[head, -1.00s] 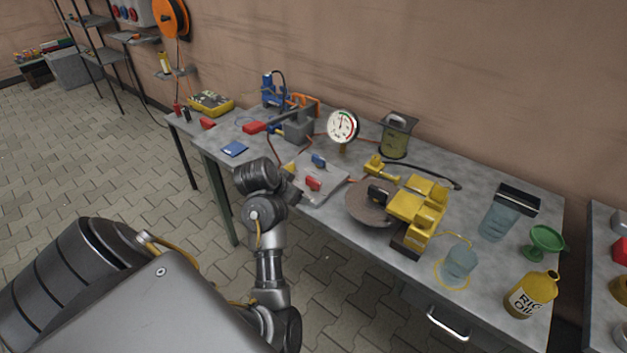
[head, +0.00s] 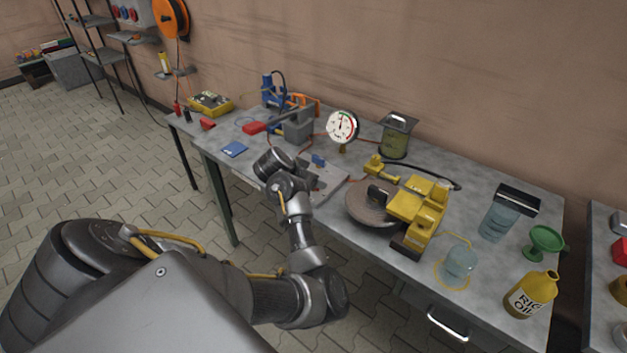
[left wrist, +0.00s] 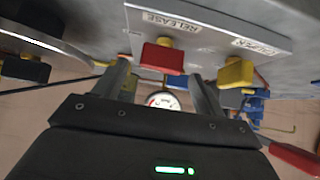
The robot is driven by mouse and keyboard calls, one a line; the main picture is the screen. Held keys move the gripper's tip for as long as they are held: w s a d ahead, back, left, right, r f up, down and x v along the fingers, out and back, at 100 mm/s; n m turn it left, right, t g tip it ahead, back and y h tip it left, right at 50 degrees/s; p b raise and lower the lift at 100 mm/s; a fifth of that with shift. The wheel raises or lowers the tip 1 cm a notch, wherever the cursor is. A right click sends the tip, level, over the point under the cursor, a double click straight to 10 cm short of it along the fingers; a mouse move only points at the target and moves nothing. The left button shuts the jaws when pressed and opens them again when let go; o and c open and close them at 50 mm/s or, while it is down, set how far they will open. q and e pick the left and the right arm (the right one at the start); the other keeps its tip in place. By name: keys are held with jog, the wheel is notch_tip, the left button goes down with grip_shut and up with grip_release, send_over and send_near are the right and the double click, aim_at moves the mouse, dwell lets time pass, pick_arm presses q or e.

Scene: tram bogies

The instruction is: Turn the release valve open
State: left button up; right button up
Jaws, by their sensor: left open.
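The release valve has a red handle (left wrist: 161,57) on a yellow base, beside the word RELEASE on a light metal plate (left wrist: 205,28). In the head view the plate (head: 330,186) lies near the bench's front edge, and my left gripper hides the red handle. My left gripper (left wrist: 158,72) is open. In the left wrist view its two fingers stand on either side of the red handle, which shows between and just beyond their tips. I cannot tell whether they touch it. My right gripper is not in view.
A dial gauge (head: 342,126) stands behind the plate. A yellow machine (head: 419,210) with a round disc (head: 366,208) is to the right. A grey vise (head: 297,127) and a blue pad (head: 234,149) are to the left.

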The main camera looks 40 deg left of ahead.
pick_arm(q)
jog(key=shift+x, duration=1.5)
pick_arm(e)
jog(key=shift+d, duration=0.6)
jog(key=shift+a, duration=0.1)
pick_arm(q)
jog(key=c, duration=1)
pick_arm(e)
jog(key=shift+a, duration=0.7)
